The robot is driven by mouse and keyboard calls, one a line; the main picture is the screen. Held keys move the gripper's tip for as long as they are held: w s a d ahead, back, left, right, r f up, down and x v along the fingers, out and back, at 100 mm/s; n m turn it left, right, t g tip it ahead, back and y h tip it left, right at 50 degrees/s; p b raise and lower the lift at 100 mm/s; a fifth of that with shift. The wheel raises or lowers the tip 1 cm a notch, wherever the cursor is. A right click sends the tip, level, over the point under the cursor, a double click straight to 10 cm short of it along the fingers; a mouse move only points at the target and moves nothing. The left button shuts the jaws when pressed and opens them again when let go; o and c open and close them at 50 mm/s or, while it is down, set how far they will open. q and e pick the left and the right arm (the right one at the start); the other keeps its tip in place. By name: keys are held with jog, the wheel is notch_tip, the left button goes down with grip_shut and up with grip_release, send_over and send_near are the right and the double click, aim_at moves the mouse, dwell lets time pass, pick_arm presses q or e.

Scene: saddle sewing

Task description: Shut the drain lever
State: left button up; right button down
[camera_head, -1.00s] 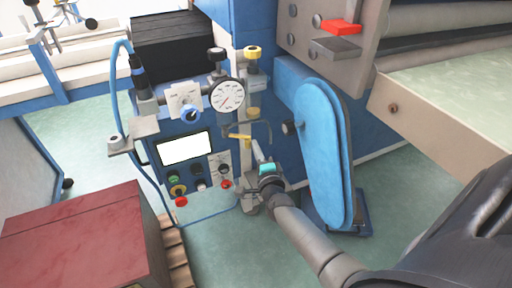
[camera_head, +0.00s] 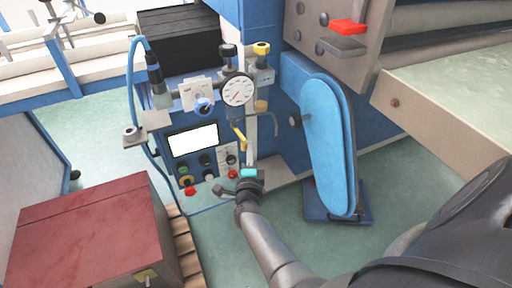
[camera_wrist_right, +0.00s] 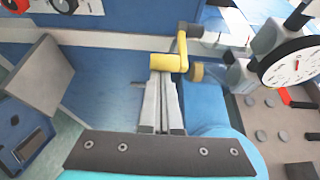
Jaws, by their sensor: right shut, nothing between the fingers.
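The drain lever is a yellow handle (camera_head: 239,133) below the dial gauge, on the front of the blue machine. It slants down to the right in the head view. In the right wrist view the yellow handle (camera_wrist_right: 164,62) lies across, just beyond my fingertips, with a bent yellow arm rising at its right end. My right gripper (camera_wrist_right: 164,82) is shut and empty, its tips very close to the handle; I cannot tell whether they touch. In the head view its wrist is below the lever and the fingers are hard to make out. My left gripper is not in view.
The dial gauge (camera_head: 237,90) and a screen panel with buttons (camera_head: 193,140) are around the lever. A blue oval guard (camera_head: 329,145) stands to the right. A red box (camera_head: 85,235) is at lower left. Green floor lies open between them.

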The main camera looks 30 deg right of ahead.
jog(key=shift+w+a, duration=0.1)
jog(key=shift+a, duration=0.6)
